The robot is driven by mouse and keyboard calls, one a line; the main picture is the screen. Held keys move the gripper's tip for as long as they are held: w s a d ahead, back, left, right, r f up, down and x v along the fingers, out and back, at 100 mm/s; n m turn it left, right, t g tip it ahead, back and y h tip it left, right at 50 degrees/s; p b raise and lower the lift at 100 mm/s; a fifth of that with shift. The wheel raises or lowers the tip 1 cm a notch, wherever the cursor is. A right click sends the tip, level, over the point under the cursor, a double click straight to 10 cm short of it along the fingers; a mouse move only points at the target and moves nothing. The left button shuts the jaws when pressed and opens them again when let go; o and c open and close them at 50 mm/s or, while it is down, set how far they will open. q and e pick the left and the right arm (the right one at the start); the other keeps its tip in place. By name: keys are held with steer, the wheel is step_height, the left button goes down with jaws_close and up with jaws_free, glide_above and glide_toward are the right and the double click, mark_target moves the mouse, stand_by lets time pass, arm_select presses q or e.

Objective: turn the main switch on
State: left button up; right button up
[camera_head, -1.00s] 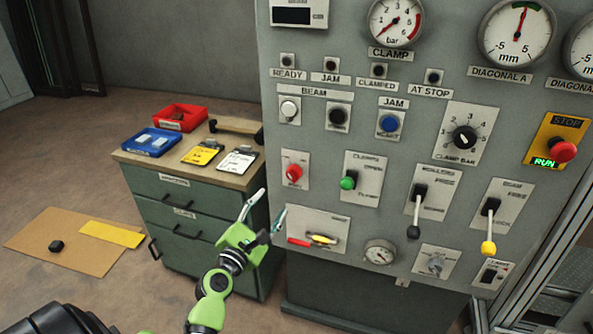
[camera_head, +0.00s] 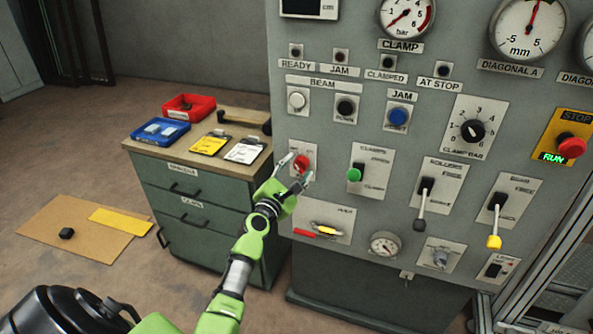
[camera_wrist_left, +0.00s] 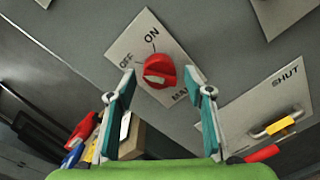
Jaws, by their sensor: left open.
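The main switch is a red rotary knob (camera_head: 301,163) on a light plate low on the left of the grey panel. In the left wrist view the knob (camera_wrist_left: 159,71) sits on a plate marked OFF and ON, and its pale mark lies toward the lower left, not at ON. My left gripper (camera_head: 297,170) is open in front of the knob. In the left wrist view its two fingers (camera_wrist_left: 160,92) stand on either side below the knob, and I see no clear contact. My right gripper is not in view.
The panel (camera_head: 330,75) carries a green knob (camera_head: 354,174), several levers, buttons and gauges. A valve plate marked SHUT (camera_wrist_left: 262,112) with a yellow and red handle is just below right. A green cabinet (camera_head: 205,205) with trays stands left of the panel.

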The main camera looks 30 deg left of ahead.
arm_select(q)
steer(key=c, duration=1)
steer(key=shift+c, duration=0.5)
steer(key=shift+r+m, duration=0.1)
steer(key=shift+m, duration=0.2)
steer(key=m, duration=0.3)
steer(key=m+p, duration=0.1)
steer(key=m, duration=0.2)
steer(key=shift+r+g+p, duration=0.2)
steer(key=shift+g+p, duration=0.1)
steer(key=m+p, duration=0.1)
steer(key=m, duration=0.4)
steer(key=shift+p, duration=0.35)
